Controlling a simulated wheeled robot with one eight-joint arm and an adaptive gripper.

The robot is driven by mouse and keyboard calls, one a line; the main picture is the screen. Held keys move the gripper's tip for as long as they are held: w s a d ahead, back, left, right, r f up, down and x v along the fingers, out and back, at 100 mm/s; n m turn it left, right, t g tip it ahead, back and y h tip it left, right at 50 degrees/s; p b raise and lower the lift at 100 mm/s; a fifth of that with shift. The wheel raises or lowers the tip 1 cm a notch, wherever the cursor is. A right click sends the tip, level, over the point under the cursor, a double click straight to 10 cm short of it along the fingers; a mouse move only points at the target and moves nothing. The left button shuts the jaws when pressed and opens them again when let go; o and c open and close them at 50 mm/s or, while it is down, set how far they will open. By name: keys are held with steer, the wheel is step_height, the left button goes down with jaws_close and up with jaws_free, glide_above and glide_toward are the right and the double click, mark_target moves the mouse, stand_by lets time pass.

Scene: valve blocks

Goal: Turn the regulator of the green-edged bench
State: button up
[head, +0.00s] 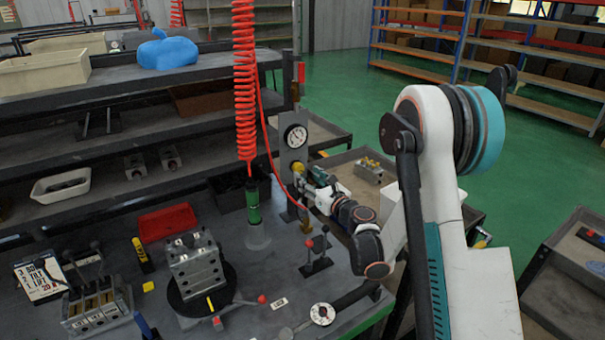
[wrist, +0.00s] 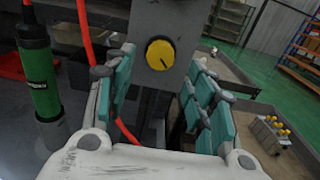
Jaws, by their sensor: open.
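The regulator's yellow knob (wrist: 160,54) has a dark pointer line and sits on a grey upright plate in the wrist view. In the head view the knob (head: 298,169) shows below a round white gauge (head: 296,136), partly covered by my gripper. The bench (head: 377,317) has a green front edge. My gripper (wrist: 160,88) is open, with teal-padded fingers left and right of the knob in the picture. Nothing is between the pads, and I see no contact with the knob. In the head view my gripper (head: 316,184) points at the regulator from the right.
A red coiled hose (head: 245,80) hangs to a green tool (head: 253,204) left of the regulator. A thin red hose (wrist: 86,30) runs close by my left finger. A small lever stand (head: 317,252) stands in front. A valve block (head: 194,262) sits farther left.

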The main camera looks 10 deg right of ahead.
mark_target(300, 170)
steer(key=shift+b+x, duration=0.3)
steer(key=shift+x, duration=1.95)
steer(key=c, duration=1.1)
